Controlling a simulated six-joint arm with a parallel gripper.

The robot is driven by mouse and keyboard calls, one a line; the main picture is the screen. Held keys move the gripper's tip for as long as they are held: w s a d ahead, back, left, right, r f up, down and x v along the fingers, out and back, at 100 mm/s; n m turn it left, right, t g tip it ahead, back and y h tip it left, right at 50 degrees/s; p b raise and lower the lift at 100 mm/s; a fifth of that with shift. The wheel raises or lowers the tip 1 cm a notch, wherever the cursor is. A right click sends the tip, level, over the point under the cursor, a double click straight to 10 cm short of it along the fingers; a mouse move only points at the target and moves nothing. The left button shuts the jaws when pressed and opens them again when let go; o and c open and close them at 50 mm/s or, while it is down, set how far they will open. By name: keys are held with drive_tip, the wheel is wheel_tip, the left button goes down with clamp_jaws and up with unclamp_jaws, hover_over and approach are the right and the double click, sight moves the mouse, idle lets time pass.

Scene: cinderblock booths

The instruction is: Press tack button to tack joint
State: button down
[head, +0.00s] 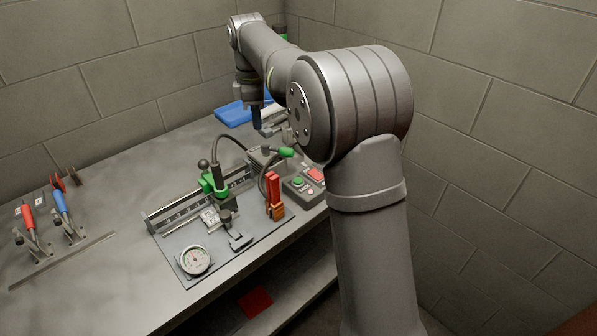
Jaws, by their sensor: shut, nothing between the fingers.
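A dark button box (297,192) sits at the right edge of the bench fixture, partly close to my arm in the picture. It has a green button (298,182), a red button (315,174) and a small button in front; I cannot read which is the tack button. A fixture plate (220,262) carries a ruled rail, a green clamp (213,180) and small metal pieces (210,217). My gripper (256,122) is shut and empty, pointing down over the back of the bench, behind the button box and apart from it.
A cable runs to a green-tipped tool (286,152). A blue tray (234,113) lies at the back. Red and blue-handled tools (62,203) stand at left. Block walls close in behind and right.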

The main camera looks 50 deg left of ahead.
sight(299, 180)
drive_tip(key=w+d+f+n, duration=0.3)
drive_tip(key=w+d+n, duration=0.4)
drive_tip(key=shift+w+f, duration=0.3)
drive_tip(key=shift+f, duration=0.05)
drive_tip(key=shift+a, duration=0.1)
wheel_tip(299, 180, down, 14)
idle(0.4)
drive_tip(key=shift+f, duration=0.1)
drive_tip(key=shift+s+f, duration=0.1)
drive_tip(key=shift+f, duration=0.85)
wheel_tip(299, 180, up, 15)
drive_tip(key=shift+f, duration=0.1)
idle(0.5)
